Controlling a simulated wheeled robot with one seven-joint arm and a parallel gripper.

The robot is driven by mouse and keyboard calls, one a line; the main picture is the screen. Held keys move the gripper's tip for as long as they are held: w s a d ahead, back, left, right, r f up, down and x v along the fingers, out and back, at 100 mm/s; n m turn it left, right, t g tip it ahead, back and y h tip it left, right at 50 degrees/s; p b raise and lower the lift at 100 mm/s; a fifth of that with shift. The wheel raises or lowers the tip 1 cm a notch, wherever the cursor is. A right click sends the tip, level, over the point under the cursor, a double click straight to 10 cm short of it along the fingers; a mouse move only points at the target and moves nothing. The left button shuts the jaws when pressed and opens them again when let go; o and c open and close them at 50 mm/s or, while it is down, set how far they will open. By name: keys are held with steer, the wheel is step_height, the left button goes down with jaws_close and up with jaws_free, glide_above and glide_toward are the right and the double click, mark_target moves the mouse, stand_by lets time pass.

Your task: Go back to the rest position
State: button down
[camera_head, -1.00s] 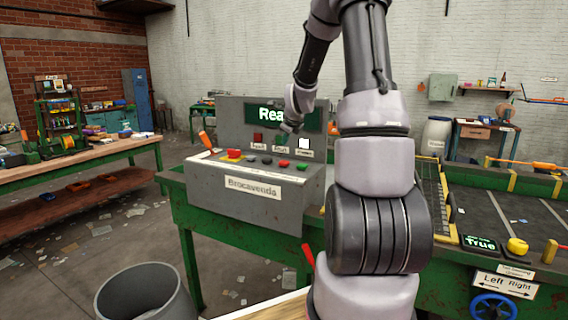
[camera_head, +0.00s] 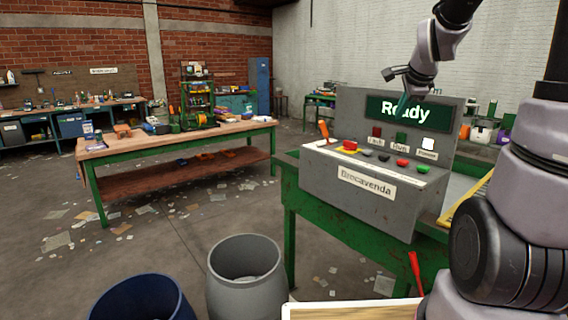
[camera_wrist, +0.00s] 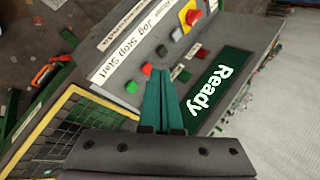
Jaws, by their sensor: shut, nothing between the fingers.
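My gripper (camera_head: 403,104) is raised in front of the upper part of the grey control panel (camera_head: 322,187) in the head view, near its green "Ready" screen (camera_head: 437,111). In the wrist view, the two green fingers of my gripper (camera_wrist: 163,76) lie together, with nothing between them. They point over the panel's row of buttons, with the "Ready" screen (camera_wrist: 219,86) to their right. From these views I cannot tell how far the fingertips are from the panel. My arm rises at the right of the head view.
The panel stands on a green bench (camera_head: 291,235). A grey bin (camera_head: 246,300) and a blue bin (camera_head: 140,300) stand on the floor in front. A wooden workbench (camera_head: 180,144) is at the left. An orange-handled lever (camera_head: 323,130) sticks up at the panel's left end.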

steer(key=s+a+r+n+y, duration=0.1)
steer(key=s+a+r+n, duration=0.1)
steer(key=s+a+n, duration=0.2)
steer(key=s+a+r+n+g+y, duration=0.1)
steer(key=s+a+n, duration=0.3)
steer(key=s+n, duration=0.6)
steer(key=s+r, duration=0.1)
steer(key=s, duration=0.8)
steer(key=shift+s+a+r+n+y, duration=0.15)
steer(key=shift+a+r+n+y, duration=0.05)
steer(key=shift+r+n+y, duration=0.1)
